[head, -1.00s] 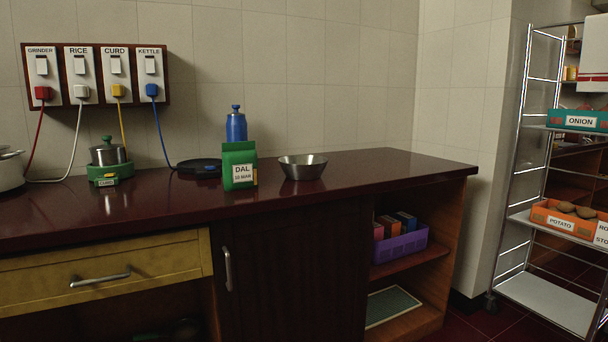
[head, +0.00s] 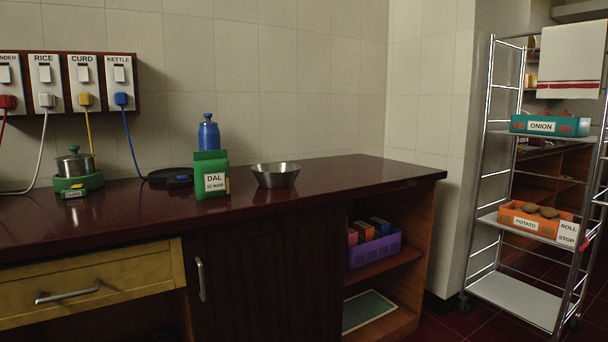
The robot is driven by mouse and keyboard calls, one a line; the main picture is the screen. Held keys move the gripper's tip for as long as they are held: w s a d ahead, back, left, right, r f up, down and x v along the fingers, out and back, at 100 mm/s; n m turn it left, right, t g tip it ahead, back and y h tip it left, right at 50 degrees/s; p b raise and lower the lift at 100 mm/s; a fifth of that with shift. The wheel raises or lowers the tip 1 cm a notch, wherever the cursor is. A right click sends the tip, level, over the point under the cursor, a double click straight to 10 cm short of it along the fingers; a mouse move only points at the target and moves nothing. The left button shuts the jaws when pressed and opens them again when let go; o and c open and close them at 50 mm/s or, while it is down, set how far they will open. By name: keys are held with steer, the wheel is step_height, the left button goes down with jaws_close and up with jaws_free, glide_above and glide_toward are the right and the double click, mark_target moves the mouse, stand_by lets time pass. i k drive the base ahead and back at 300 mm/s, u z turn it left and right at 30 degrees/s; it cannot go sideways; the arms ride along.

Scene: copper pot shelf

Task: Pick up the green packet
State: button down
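The green packet (head: 211,174) stands upright on the dark red counter (head: 330,175). It has a white label reading DAL with a smaller line below. A blue bottle (head: 208,134) stands just behind it, its lower part hidden by the packet. A steel bowl (head: 276,176) sits to its right, a short gap away. My gripper is not in view.
A black round base (head: 170,177) with a blue plug cord and a steel pot on a green base (head: 76,170) are left of the packet. The counter right of the bowl is clear. A wire rack (head: 515,290) with ONION (head: 541,126) and POTATO (head: 525,223) crates stands at right.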

mark_target(212, 169)
steer(key=u, duration=0.1)
steer(key=i, duration=0.95)
steer(key=z, duration=1.55)
steer(key=k, duration=1.65)
steer(key=u, duration=2.15)
steer(key=i, duration=0.5)
steer(key=u, duration=0.05)
